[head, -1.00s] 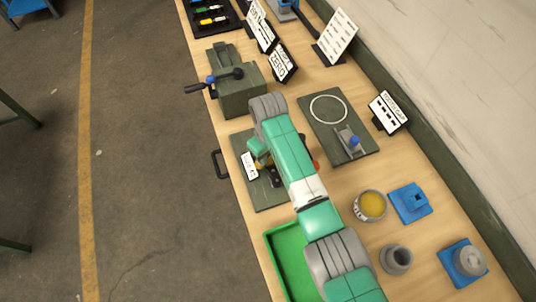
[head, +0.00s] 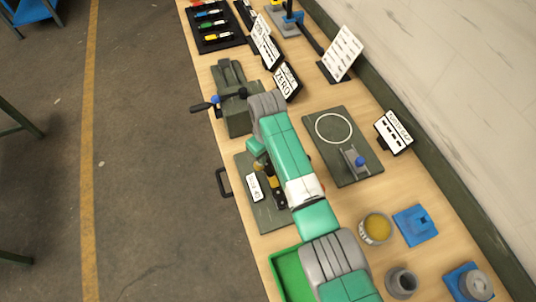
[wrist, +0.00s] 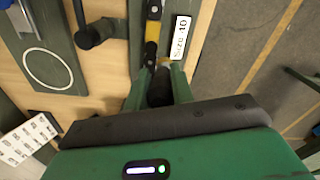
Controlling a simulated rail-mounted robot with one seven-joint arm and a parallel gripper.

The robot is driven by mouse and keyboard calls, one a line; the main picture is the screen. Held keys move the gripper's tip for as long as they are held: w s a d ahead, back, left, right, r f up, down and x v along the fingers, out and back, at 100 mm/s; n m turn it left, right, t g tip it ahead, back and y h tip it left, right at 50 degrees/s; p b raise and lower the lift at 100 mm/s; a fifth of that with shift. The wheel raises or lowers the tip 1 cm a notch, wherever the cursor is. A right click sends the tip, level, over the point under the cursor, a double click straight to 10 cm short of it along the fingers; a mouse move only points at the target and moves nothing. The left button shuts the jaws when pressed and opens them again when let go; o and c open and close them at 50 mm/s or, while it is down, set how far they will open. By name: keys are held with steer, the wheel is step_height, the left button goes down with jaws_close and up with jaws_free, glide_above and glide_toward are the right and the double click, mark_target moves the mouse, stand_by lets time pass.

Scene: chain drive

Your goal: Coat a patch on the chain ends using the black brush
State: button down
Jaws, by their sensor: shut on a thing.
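My gripper (wrist: 160,88) is shut on a dark, rounded thing, probably the black brush (wrist: 160,94); its tip is not clear. Just beyond it in the wrist view, a black and yellow chain-like piece (wrist: 151,45) lies on the dark green plate with the "SIZE 40" label (wrist: 180,38). I cannot tell whether the brush touches it. In the head view, my arm partly covers this plate (head: 250,211), and black and yellow parts (head: 277,187) show beside the arm. My fingertips are hidden there. The tin of yellow paste (head: 376,229) stands right of my arm.
A green board with a white circle (head: 334,128) and a small blue-knobbed clamp (head: 356,160) lies to the right. A vise-like block (head: 230,75) is beyond my arm. A green tray (head: 288,270), blue blocks (head: 415,225) and a grey cup (head: 401,282) are nearer.

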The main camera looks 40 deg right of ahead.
steer(key=shift+r+p, duration=1.9)
steer(key=shift+r, duration=0.4)
